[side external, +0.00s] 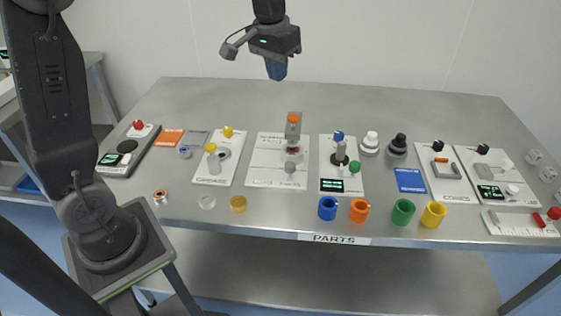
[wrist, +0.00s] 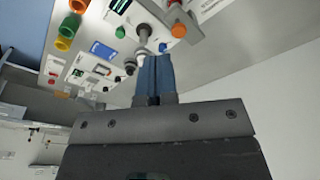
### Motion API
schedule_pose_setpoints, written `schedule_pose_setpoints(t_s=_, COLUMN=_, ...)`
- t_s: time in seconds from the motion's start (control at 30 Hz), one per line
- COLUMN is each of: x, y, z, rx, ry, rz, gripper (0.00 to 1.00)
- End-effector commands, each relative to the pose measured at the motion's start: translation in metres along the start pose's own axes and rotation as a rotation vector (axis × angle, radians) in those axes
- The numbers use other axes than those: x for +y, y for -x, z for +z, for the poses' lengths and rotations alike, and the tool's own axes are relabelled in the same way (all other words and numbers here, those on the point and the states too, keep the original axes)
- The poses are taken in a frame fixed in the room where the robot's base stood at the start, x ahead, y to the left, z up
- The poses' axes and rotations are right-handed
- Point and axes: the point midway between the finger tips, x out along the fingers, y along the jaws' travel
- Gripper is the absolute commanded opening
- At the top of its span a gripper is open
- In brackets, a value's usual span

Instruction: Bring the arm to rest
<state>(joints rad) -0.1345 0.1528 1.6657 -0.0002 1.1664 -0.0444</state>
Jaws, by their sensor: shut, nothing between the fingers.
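My gripper (side external: 277,70) is held high above the back edge of the steel table (side external: 330,95) in the side view. Its blue fingers point down and are shut with nothing between them. In the wrist view the blue fingertips (wrist: 152,62) lie together, and the stations on the table show beyond them. My gripper touches nothing.
Several stations stand on the table, among them a grey press with an orange top (side external: 293,119). Blue, orange, green (side external: 403,211) and yellow rings line the front edge. The back strip of the table and the air around my gripper are clear.

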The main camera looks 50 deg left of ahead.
Motion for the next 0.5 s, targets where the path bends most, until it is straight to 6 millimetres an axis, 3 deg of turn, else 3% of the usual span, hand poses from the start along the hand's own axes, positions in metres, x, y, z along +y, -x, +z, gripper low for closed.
schedule_pose_setpoints(t_s=0.03, x=0.004, y=0.013, z=0.019, rx=0.032, ry=-0.016, rz=0.003, gripper=0.0)
schedule_pose_setpoints(t_s=0.2, x=0.013, y=0.035, z=0.083, rx=0.123, ry=-0.066, rz=0.015, gripper=0.0)
schedule_pose_setpoints(t_s=0.33, x=0.017, y=0.04, z=0.132, rx=0.194, ry=-0.101, rz=0.026, gripper=0.0)
schedule_pose_setpoints(t_s=0.5, x=0.018, y=0.033, z=0.187, rx=0.274, ry=-0.142, rz=0.039, gripper=0.0)
